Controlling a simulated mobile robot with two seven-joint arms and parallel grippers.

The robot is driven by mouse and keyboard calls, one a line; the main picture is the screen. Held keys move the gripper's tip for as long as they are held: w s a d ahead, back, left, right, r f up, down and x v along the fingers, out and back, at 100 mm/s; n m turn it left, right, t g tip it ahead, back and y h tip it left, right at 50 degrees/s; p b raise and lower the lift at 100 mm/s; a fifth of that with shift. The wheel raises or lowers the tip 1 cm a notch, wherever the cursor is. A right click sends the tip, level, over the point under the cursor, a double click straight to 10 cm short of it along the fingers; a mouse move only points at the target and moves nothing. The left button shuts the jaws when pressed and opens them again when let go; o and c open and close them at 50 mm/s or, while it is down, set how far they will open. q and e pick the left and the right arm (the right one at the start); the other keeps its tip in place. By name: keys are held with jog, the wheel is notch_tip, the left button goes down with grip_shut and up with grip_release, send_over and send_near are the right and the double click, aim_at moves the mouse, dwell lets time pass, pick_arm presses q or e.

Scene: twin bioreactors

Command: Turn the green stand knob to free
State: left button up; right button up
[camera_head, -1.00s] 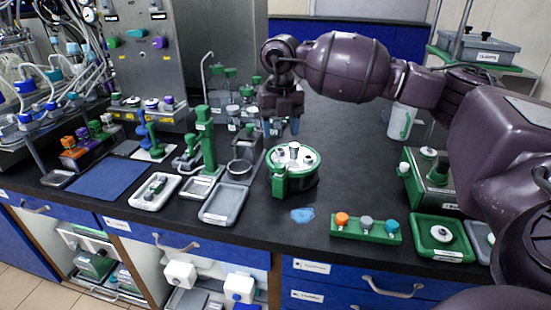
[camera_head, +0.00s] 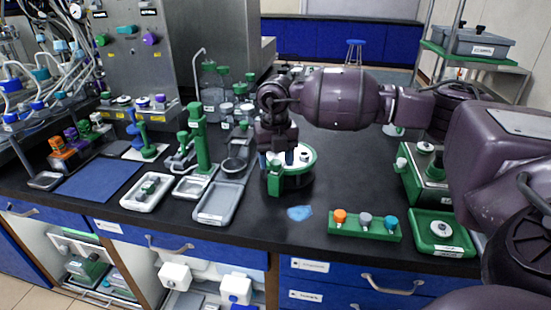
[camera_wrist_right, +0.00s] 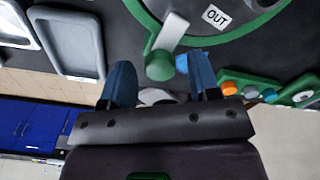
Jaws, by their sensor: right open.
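The green stand (camera_head: 201,150) is a tall upright post on a white base, left of centre in the head view. A green part sticks out at its left side (camera_head: 182,137); I cannot tell how its knob is turned. My right gripper (camera_head: 277,158) points down over the round green-and-white device (camera_head: 296,183), right of the stand. My left gripper is not in view.
A grey tray (camera_head: 200,217) lies in front of the stand, a white tray (camera_head: 131,204) to its left. Bottles (camera_head: 226,107) stand behind. A green block with coloured knobs (camera_head: 345,230) is at the front right. The bench's middle right is clear.

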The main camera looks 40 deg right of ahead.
jog(key=c, duration=0.9)
jog(key=shift+r+m+p, duration=0.3)
jog(key=shift+m+p, duration=0.45)
jog(key=shift+m, duration=0.05)
jog(key=shift+r+m+p, duration=0.1)
jog(key=shift+m+p, duration=0.95)
jog(key=shift+m, duration=0.15)
jog(key=m+p, duration=0.3)
jog(key=shift+m, duration=0.3)
jog(key=m+p, duration=0.3)
jog(key=shift+m, duration=0.4)
jog(key=m+p, duration=0.4)
jog(key=p, duration=0.1)
jog(key=shift+f+m, duration=0.2)
jog(key=shift+m, duration=0.2)
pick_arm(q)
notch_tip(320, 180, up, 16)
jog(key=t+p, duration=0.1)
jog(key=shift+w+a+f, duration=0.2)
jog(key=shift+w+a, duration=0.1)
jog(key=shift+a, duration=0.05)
pick_arm(e)
jog(key=shift+f+m, duration=0.15)
jog(key=shift+m, duration=0.75)
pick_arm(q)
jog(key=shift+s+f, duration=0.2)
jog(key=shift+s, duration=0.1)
